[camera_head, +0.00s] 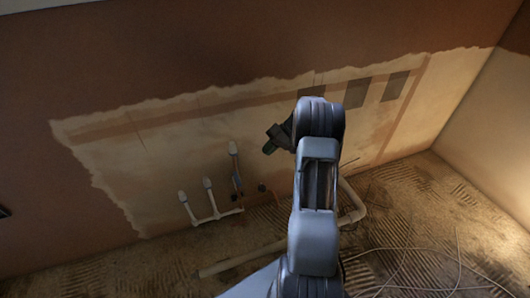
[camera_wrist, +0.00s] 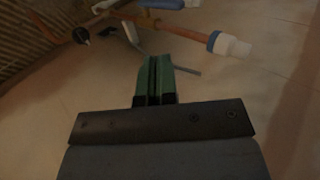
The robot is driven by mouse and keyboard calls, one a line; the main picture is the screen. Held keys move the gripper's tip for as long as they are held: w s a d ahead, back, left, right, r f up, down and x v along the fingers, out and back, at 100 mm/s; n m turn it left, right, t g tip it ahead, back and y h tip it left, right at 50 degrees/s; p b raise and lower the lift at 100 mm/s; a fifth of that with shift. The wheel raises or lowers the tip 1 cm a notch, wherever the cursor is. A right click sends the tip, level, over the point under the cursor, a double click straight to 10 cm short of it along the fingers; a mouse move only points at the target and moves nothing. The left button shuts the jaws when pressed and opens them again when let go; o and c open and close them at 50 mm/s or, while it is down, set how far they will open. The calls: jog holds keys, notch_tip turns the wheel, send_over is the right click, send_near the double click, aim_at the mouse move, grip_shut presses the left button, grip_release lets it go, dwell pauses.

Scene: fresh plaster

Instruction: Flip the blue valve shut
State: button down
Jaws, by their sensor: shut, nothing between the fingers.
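The blue valve (camera_head: 237,181) is a small blue spot on an upright pipe low on the far wall in the head view. In the wrist view a blue lever (camera_wrist: 162,4) shows at the top edge, partly cut off, beside a copper pipe (camera_wrist: 182,29). My gripper (camera_head: 267,148) is in front of the wall, above and right of the valve in the head view. In the wrist view its green fingers (camera_wrist: 154,65) are shut and empty, apart from the blue lever and pointing toward the pipework.
A white cap (camera_wrist: 233,46) with a blue collar ends the copper pipe. White capped pipes (camera_head: 208,185) stand left of the valve. A black round part (camera_wrist: 80,35) sits near the pipework. A pale pipe (camera_head: 240,258) and loose cables (camera_head: 430,250) lie on the ridged floor.

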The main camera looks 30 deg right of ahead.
jog(key=s+a+r+n+g+h, duration=0.1)
jog(key=s+a+r+h, duration=0.2)
jog(key=s+a+r, duration=0.4)
jog(key=s+a+r+h, duration=0.3)
jog(key=s+a+r, duration=0.15)
jog(key=a, duration=0.45)
jog(key=s+a+n+t+h, duration=0.1)
jog(key=s+a+t+h, duration=0.1)
jog(key=s, duration=0.7)
jog(key=shift+a+f+h, duration=0.25)
jog(key=shift+a+h, duration=0.35)
jog(key=shift+d, duration=0.1)
